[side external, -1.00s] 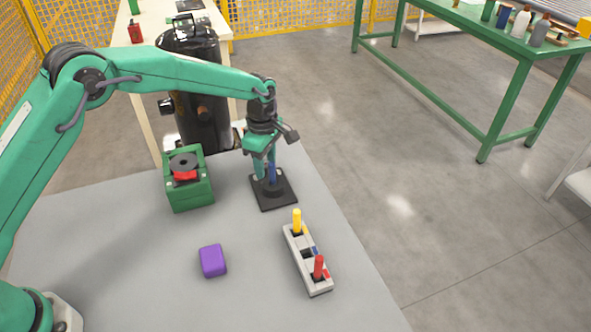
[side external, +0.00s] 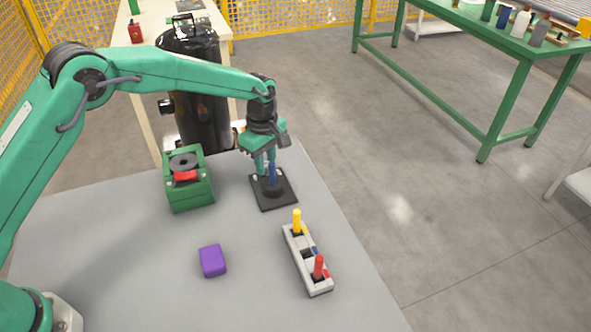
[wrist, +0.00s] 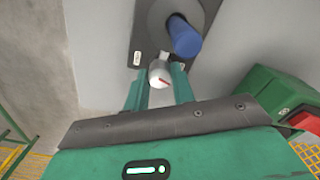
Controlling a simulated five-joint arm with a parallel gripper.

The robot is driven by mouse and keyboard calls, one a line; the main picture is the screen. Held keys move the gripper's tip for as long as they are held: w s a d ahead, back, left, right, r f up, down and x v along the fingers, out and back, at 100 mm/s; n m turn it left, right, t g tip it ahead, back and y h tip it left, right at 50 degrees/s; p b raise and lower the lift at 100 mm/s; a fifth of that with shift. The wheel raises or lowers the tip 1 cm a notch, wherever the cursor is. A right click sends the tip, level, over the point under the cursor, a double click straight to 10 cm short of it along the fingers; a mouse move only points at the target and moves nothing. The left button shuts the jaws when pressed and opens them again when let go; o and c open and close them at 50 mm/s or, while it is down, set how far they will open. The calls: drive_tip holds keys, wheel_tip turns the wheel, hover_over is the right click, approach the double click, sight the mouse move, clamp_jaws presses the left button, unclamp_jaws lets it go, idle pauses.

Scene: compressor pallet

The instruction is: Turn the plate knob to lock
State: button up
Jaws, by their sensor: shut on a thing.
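The dark square plate (side external: 266,204) lies near the right edge of the grey table, with a round dark base and an upright blue peg (side external: 273,171) on it. In the wrist view, the plate (wrist: 138,38) carries a small pale mark, and the blue peg (wrist: 186,38) rises from the round base. A silver knob (wrist: 160,73) with a red line shows between my fingertips. My gripper (side external: 265,175) points down over the plate and is shut on the knob; it also shows in the wrist view (wrist: 158,80). The knob's lower part is hidden.
A green box (side external: 190,195) with a red part and dark disc stands left of the plate. A grey rack (side external: 305,258) with yellow and red pegs lies in front. A purple block (side external: 213,261) sits on open table. A black compressor tank (side external: 203,95) stands behind.

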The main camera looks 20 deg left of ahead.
drive_tip(key=m, duration=0.4)
drive_tip(key=shift+r+m, duration=0.1)
drive_tip(key=shift+m, duration=0.2)
drive_tip(key=m, duration=0.3)
drive_tip(key=shift+m, duration=0.3)
drive_tip(key=m, duration=0.4)
drive_tip(key=shift+m, duration=0.3)
drive_tip(key=m, duration=0.3)
drive_tip(key=shift+m, duration=0.3)
drive_tip(key=m, duration=0.4)
drive_tip(key=shift+m, duration=0.3)
drive_tip(key=m, duration=0.3)
drive_tip(key=shift+m, duration=0.3)
drive_tip(key=m, duration=0.4)
drive_tip(key=shift+m, duration=2.1)
